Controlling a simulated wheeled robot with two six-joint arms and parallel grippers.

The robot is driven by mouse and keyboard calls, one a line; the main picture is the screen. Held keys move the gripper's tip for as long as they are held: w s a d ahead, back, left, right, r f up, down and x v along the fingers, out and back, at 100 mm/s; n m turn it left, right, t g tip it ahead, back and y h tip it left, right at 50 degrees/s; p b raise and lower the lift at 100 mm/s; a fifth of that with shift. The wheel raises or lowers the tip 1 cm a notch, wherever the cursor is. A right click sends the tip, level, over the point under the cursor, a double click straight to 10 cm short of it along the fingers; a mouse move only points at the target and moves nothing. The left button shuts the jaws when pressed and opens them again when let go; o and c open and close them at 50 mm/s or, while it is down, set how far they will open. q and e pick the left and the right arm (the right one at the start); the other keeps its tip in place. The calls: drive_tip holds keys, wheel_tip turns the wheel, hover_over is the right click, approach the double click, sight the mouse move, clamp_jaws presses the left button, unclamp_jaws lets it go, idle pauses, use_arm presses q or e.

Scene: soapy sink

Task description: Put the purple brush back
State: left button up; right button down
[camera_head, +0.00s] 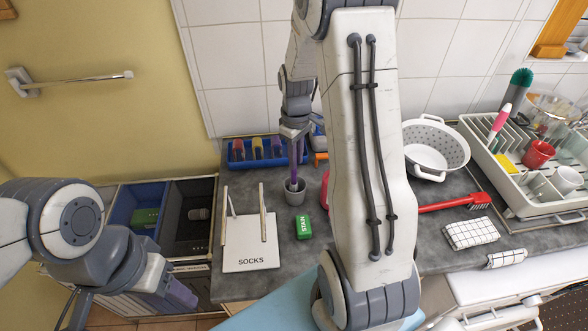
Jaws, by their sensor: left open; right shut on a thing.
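The purple brush (294,164) stands upright, its lower end inside a small grey cup (296,196) on the counter. My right gripper (295,131) comes down from above and is shut on the upper part of the brush. The brush's lower end is hidden in the cup, and I cannot tell whether it touches the bottom. My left gripper (72,308) is at the lower left, away from the brush; it is open and partly cut off by the picture's edge.
A blue rack (236,152) with coloured items stands behind the cup. A SOCKS board (245,250) and a green STAIN block (303,228) lie in front. A white colander (440,135), red brush (478,200) and dish rack (505,185) are at right. My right arm hides the middle counter.

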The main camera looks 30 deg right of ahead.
drive_tip(key=p, duration=0.1)
hover_over(296, 185)
wheel_tip(296, 185, down, 4)
drive_tip(key=shift+d+f, duration=0.1)
drive_tip(key=shift+f, duration=0.15)
drive_tip(key=shift+f, duration=0.2)
drive_tip(key=c, duration=0.8)
unclamp_jaws()
drive_tip(key=shift+r, duration=0.1)
